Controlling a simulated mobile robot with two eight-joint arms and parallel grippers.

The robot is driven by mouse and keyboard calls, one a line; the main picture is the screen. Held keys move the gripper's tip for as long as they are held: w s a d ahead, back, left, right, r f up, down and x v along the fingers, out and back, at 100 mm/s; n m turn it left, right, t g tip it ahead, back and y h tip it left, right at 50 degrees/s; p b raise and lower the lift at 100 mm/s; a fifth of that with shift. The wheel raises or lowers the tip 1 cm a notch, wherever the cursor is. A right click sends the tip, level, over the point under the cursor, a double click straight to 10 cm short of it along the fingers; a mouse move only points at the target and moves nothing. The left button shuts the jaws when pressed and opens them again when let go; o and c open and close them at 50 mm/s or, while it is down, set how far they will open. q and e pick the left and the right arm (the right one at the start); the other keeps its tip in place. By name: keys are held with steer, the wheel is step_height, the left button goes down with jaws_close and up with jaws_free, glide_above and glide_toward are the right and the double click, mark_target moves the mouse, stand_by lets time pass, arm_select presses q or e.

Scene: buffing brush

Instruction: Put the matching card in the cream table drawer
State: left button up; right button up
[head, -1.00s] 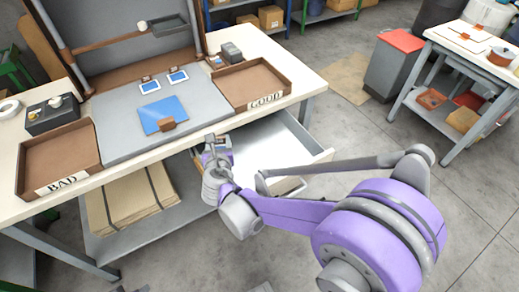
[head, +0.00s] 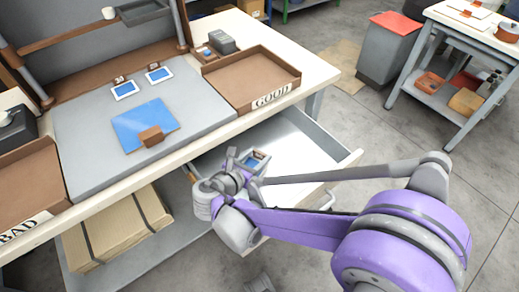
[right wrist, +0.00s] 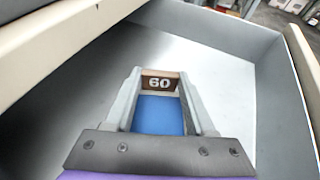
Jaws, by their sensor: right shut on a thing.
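The table drawer (head: 335,158) is pulled open below the tabletop, with a pale grey inside that also shows in the right wrist view (right wrist: 225,65). My right gripper (head: 248,165) is over the drawer, shut on a small blue card (right wrist: 160,115) with a brown tab reading "60". In the right wrist view the card sits between both fingers, above the drawer floor; I cannot tell whether it touches it. Two small blue-and-white cards, a left one (head: 124,90) and a right one (head: 159,74), and a larger blue card (head: 145,122) with a brown tab lie on the grey mat (head: 85,150). My left gripper is not in view.
The GOOD tray (head: 285,98) stands above the drawer on the table, and the BAD tray (head: 50,205) is at the left. A strapped carton (head: 115,235) lies on the lower shelf. The drawer's walls and the table edge surround my right gripper.

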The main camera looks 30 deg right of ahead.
mark_target(256, 154)
steer(key=shift+w+d+f, duration=0.85)
steer(key=shift+w+d, duration=0.2)
steer(key=shift+w, duration=0.1)
steer(key=w+d+f, duration=0.1)
steer(key=w+d+f+b, duration=0.1)
steer(key=shift+w+d+f+b, duration=0.15)
steer(key=shift+w+f+b, duration=0.1)
steer(key=shift+f+b, duration=0.05)
steer(key=shift+r, duration=0.1)
steer(key=o, duration=0.9)
steer(key=shift+f, duration=0.2)
steer(key=o, duration=0.4)
steer(key=shift+r, duration=0.1)
